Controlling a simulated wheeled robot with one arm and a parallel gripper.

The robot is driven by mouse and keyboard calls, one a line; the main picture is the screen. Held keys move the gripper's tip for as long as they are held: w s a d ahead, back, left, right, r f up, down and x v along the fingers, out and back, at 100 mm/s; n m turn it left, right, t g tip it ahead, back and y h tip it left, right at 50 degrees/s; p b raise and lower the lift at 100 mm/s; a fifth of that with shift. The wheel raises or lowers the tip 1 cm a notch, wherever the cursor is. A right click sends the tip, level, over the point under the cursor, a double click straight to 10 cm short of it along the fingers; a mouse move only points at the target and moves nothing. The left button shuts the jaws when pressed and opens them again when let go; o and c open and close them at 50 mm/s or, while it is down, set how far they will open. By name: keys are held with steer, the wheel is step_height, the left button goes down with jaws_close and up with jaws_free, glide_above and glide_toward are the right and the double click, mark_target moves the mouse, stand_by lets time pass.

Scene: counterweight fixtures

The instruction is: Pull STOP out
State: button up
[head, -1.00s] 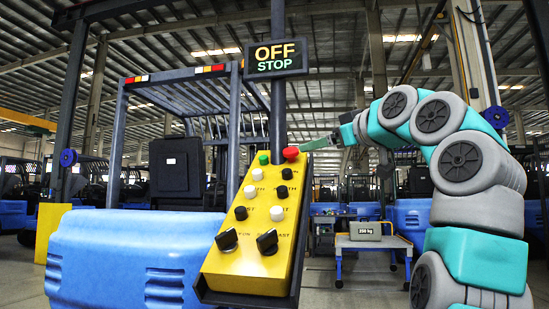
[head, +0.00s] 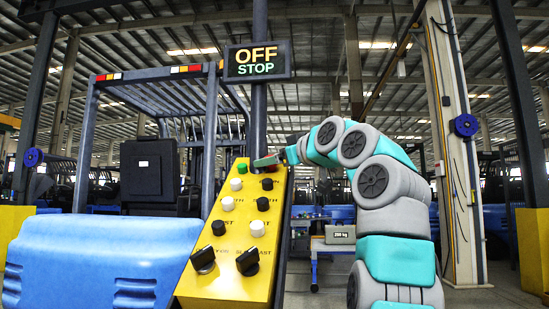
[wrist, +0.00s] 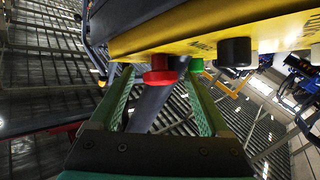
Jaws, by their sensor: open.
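The red STOP mushroom button (wrist: 160,76) is at the top end of the yellow control panel (head: 222,262). In the wrist view it sits between the two green fingers of my gripper (wrist: 160,70), which is open, with a finger on either side. I cannot tell whether the fingers touch it. In the head view my gripper (head: 266,160) is at the panel's upper right and hides most of the red button. The display (head: 257,62) above reads OFF and STOP.
A green button (head: 241,168) is left of the red one; it also shows in the wrist view by the right finger (wrist: 197,65). A black button (wrist: 235,52) is close by. Several black and white knobs cover the panel. A weight box (head: 340,234) stands behind.

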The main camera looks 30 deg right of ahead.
steer(key=shift+c, duration=0.3)
jaws_close()
stand_by(0.3)
stand_by(0.3)
